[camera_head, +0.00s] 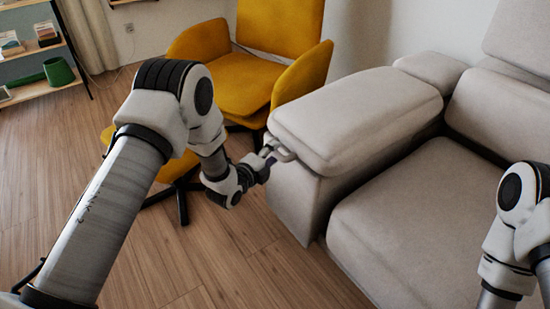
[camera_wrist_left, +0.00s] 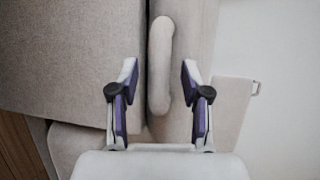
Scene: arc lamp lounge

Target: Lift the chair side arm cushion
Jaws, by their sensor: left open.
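The chair side arm cushion (camera_head: 360,115) is a pale grey padded block lying on top of the sofa's arm, beside the yellow chair. A rounded pale handle (camera_wrist_left: 160,65) is on its end; in the head view it is partly hidden by my gripper. My left gripper (camera_head: 275,155) is at the front end of the cushion, at handle height. In the left wrist view its open fingers (camera_wrist_left: 159,68) stand on either side of the handle, with a visible gap on each side. My right arm shows at the right edge of the head view; its gripper is out of frame.
A yellow armchair (camera_head: 245,82) stands close behind the cushion's left side. The grey sofa seat (camera_head: 420,220) lies to the right. Wooden floor (camera_head: 230,260) is clear in front. A shelf with a green pot (camera_head: 58,72) is at the far left.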

